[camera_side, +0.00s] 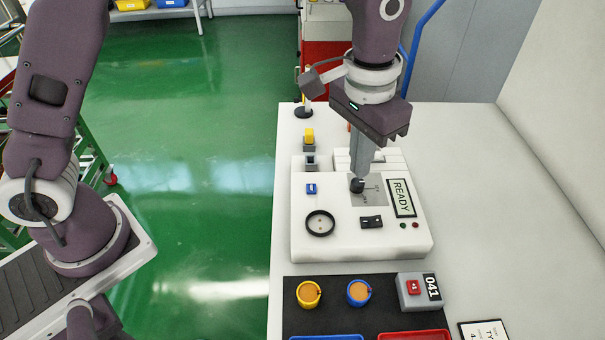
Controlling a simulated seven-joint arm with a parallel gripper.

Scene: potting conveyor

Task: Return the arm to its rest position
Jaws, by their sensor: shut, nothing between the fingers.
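My gripper (360,172) points down over the white control box (305,246) on the table. Its fingers are shut, with nothing seen between them. The fingertips are at or just above a small black knob (357,187) on a grey plate; I cannot tell whether they touch it. The fingers hide part of the box's back edge.
The box has a READY display (402,198), a black ring (320,223) and a black switch (371,222). In front, a dark mat holds a yellow pot (309,294), a blue pot (359,293) and a grey box (412,301). The table's right side (465,180) is clear.

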